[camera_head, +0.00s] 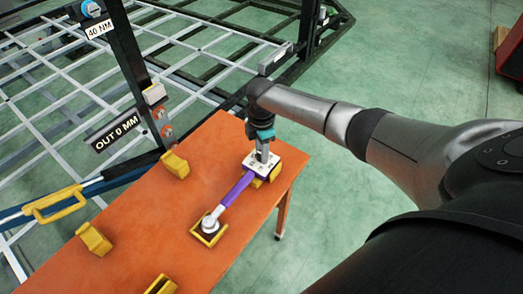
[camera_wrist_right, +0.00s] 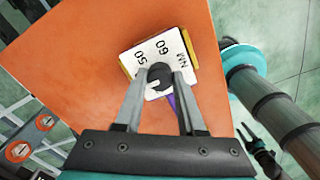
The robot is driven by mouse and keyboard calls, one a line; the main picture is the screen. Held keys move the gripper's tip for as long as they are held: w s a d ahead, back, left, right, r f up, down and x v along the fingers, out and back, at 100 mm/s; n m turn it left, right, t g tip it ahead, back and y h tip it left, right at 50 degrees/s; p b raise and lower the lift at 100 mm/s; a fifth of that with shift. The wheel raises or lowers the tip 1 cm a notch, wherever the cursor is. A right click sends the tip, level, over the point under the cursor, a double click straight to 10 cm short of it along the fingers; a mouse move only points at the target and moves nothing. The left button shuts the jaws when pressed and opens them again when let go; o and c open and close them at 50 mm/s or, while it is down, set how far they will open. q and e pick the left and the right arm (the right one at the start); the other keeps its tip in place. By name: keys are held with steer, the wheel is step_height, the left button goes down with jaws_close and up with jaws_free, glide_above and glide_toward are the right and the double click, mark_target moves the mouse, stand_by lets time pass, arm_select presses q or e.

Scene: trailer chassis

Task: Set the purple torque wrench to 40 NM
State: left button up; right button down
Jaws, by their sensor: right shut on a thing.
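The purple torque wrench (camera_head: 237,188) lies on the orange table, its round head (camera_head: 210,225) in a yellow holder at the lower left end. A white scale plate (camera_wrist_right: 174,49) at its other end shows 50, 60 and NM in the right wrist view. My right gripper (camera_head: 262,152) is above this plate. Its fingers (camera_wrist_right: 158,78) are shut on the dark round knob (camera_wrist_right: 158,77) of the wrench. The exact setting is hard to read. My left gripper is not in the head view; a dark teal shape low right in the right wrist view may be it.
The orange table (camera_head: 140,232) carries several other yellow holders, one (camera_head: 175,164) near its back edge. A sign reading 40 NM (camera_head: 99,28) hangs on the dark frame post. A sign reading OUT 0 MM (camera_head: 115,131) is lower. The white chassis grid (camera_head: 60,70) stands behind.

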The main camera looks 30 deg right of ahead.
steer(key=c, duration=0.5)
jaws_free()
steer(key=shift+r, duration=0.1)
step_height(320, 180, up, 15)
steer(key=p, duration=0.2)
